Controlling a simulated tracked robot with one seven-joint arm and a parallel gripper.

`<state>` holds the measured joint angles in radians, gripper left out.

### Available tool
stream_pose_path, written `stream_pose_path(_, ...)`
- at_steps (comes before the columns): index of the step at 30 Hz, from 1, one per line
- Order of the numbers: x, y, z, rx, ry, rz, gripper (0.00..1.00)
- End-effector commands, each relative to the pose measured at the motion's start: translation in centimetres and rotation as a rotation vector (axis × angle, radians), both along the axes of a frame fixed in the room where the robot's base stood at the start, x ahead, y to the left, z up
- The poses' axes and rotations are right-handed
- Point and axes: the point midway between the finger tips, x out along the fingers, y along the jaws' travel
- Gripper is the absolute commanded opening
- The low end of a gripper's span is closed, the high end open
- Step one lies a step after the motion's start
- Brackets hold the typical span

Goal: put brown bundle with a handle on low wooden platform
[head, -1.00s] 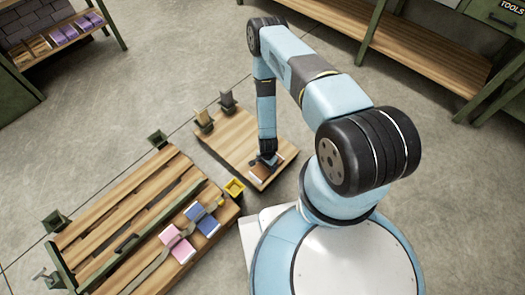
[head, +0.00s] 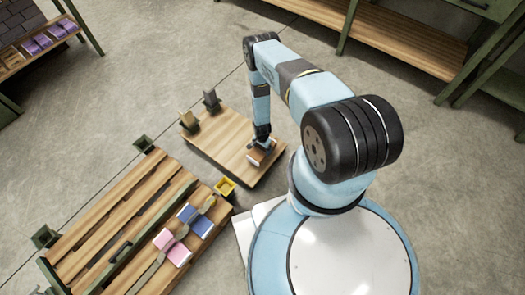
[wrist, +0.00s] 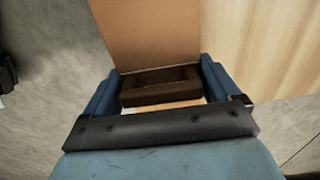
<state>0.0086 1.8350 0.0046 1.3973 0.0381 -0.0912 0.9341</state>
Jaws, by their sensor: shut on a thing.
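The brown bundle (head: 258,158) is at the right part of the low wooden platform (head: 215,137) in the head view. I cannot tell whether it rests on the boards or hangs just above them. In the wrist view the bundle's flat brown face (wrist: 148,32) fills the top middle, with its dark handle (wrist: 160,88) below. My gripper (head: 261,142) is above the bundle. In the wrist view my gripper (wrist: 160,90) has a blue finger at each end of the handle and is shut on it. The platform's pale wood (wrist: 262,45) shows to the right, grey floor to the left.
Two small upright bundles, one tan (head: 188,120) and one grey (head: 211,99), stand at the platform's far left. A slatted pallet (head: 120,205) with pink (head: 172,250) and blue (head: 196,220) bundles lies at lower left. The platform's middle is clear.

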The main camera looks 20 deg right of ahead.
Motion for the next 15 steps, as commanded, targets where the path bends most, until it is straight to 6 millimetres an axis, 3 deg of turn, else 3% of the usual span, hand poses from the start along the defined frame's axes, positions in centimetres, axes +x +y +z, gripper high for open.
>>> stream_pose_path(6, 0.1, -0.2, -2.7, 0.001, 0.001, -0.001, 0.41)
stream_pose_path(15, 0.2, -0.1, -3.3, 0.001, 0.001, -0.001, 0.41)
